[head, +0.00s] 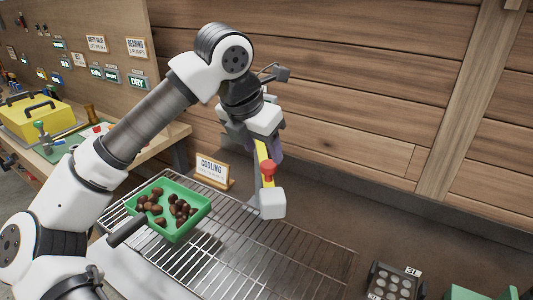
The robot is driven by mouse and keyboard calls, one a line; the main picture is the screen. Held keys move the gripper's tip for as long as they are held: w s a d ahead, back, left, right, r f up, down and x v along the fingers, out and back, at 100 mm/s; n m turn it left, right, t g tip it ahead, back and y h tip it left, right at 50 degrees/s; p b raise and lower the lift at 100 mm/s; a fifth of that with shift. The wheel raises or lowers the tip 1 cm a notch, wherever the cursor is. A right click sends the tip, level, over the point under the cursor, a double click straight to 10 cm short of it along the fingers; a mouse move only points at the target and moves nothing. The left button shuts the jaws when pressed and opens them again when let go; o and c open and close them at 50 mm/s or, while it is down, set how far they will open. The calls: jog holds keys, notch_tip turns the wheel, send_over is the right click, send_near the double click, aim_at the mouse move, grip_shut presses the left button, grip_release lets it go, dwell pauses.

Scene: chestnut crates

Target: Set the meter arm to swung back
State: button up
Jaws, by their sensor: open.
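What looks like the meter arm is a yellow bar (262,152) with a red knob (268,171) on it and a pale grey head (271,204) at its near end. It reaches towards me, its head over or beside the far edge of the wire rack. Its far end and pivot are hidden behind my gripper and wrist. My gripper (257,138) is at the upper end of the yellow bar, above the red knob. It is open; I cannot tell whether the bar lies between its fingers or whether they touch it.
A green pan (199,224) of chestnuts with a dark handle rests on the wire rack (285,262). A COOLING sign (210,168) stands behind. A dark box with round buttons (392,282) is at lower right. A yellow toolbox (40,117) sits on the left bench.

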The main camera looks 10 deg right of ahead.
aim_at(268, 163)
jog(key=shift+p+x, duration=0.45)
jog(key=shift+x, duration=1.9)
grip_shut()
